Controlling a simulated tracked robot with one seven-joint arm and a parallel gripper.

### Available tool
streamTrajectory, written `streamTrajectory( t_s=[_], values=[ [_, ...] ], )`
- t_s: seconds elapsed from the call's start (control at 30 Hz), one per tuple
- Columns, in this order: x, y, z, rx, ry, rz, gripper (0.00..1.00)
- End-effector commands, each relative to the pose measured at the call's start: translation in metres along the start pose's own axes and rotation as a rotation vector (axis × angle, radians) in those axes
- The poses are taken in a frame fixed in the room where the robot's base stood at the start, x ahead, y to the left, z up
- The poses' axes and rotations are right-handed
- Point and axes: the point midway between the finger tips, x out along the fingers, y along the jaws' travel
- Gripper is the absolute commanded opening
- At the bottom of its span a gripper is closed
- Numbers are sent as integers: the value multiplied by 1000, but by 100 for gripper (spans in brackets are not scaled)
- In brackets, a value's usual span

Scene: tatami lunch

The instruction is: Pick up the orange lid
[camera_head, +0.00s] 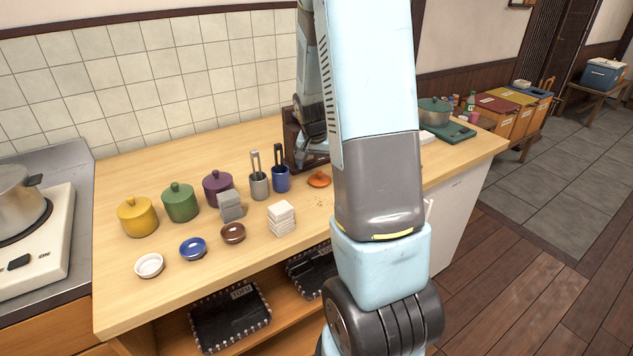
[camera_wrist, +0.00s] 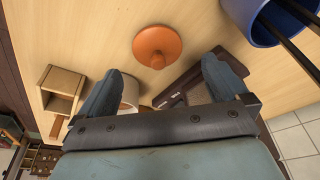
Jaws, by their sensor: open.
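The orange lid (camera_head: 319,179) lies on the light wooden counter, right of the blue cup, in the head view. In the wrist view the lid (camera_wrist: 157,46) is round with a small knob, at the top middle. My gripper (camera_wrist: 162,66) is open and empty, its two fingers spread to either side just below the lid in the picture. The lid is not between the fingers' grip; a gap to it cannot be measured. In the head view my arm covers the counter right of the lid.
The blue cup (camera_head: 281,179) with utensils stands close left of the lid; it also shows in the wrist view (camera_wrist: 236,14). A grey cup (camera_head: 259,186) stands beside it. White blocks (camera_head: 281,219) are stacked nearer the front. Yellow (camera_head: 137,217), green (camera_head: 180,203) and purple (camera_head: 217,186) pots stand left.

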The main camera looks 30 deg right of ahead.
Motion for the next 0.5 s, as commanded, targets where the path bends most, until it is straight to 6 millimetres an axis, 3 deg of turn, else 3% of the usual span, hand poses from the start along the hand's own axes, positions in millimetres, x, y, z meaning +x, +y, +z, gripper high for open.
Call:
streamTrajectory(
  t_s=[0.3, 0.5],
  values=[
    [38, 4, -2, -1, -3, 2, 100],
    [48, 3, -2, -2, -1, 0, 100]
  ],
)
